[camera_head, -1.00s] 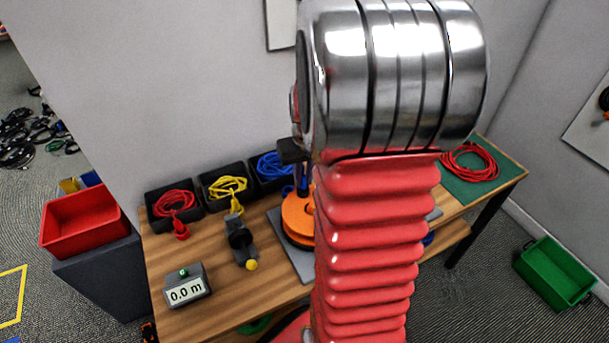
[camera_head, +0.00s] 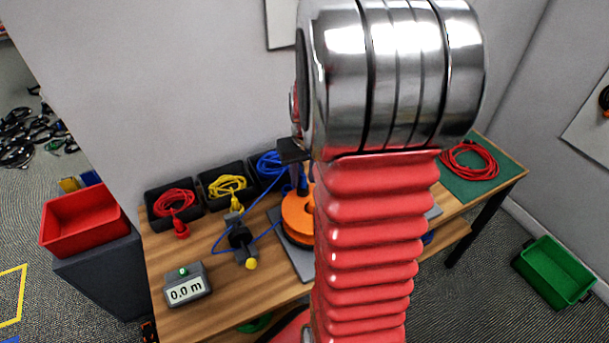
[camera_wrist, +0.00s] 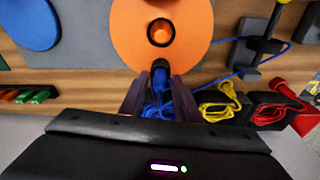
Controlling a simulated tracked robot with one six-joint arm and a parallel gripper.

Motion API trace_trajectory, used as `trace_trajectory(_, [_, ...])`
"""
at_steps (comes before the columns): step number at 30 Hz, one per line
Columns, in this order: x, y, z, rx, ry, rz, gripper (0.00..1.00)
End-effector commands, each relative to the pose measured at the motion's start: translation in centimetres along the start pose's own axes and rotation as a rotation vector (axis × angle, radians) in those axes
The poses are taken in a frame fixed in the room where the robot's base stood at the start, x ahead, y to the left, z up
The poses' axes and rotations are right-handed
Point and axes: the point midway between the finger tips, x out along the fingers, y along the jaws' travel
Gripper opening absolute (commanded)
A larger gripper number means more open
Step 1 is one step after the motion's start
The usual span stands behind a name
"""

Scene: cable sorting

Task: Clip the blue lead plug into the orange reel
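The orange reel (camera_wrist: 125,30) lies flat on its grey plate, with a dark hub in its middle. It shows partly behind my arm in the head view (camera_head: 297,215). My gripper (camera_wrist: 160,84) is over the reel's tray-side edge, with its two fingers apart. The dark blue plug (camera_wrist: 160,66) shows between the fingertips, close to the reel's rim; I cannot tell whether it touches the reel. The blue lead (camera_wrist: 225,40) runs from the reel's side through the black-wheeled meter guide (camera_head: 240,239) and loops back toward the blue coil (camera_head: 270,165) in its black tray.
Black trays hold a red coil (camera_head: 174,202) and a yellow coil (camera_head: 228,186). A length display (camera_head: 187,288) reads 0.0 m at the bench front. A blue disc (camera_wrist: 30,22) lies on the reel's other side. A red coil (camera_head: 468,161) rests on a green mat at the right.

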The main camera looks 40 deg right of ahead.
Motion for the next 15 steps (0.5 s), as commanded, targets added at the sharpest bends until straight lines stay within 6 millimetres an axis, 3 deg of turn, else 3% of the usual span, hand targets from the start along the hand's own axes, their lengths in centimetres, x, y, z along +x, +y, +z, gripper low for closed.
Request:
trace_trajectory(3, [-0.01,-0.01,0.00,0.000,0.000,0.000,0.38])
trace_trajectory(15, [-0.69,0.01,-0.08,0.000,0.003,0.001,0.38])
